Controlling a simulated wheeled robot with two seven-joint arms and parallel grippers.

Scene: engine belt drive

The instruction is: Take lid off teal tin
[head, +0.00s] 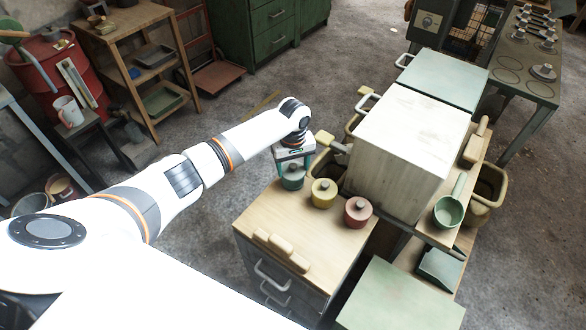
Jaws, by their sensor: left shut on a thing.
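The teal tin (293,179) stands at the back left corner of the wooden cabinet top (270,208). My left gripper (294,162) reaches down over it from above and is shut on the tin's lid. The gripper hides most of the lid, so I cannot tell whether the lid sits on the rim or is raised. My right gripper is not in view.
Rolling-pin-like wooden pieces (280,252) lie at the cabinet's front. A large pale box (405,150) stands close behind the tins. A green pan (449,210) lies to the right of it. The middle of the cabinet top is clear.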

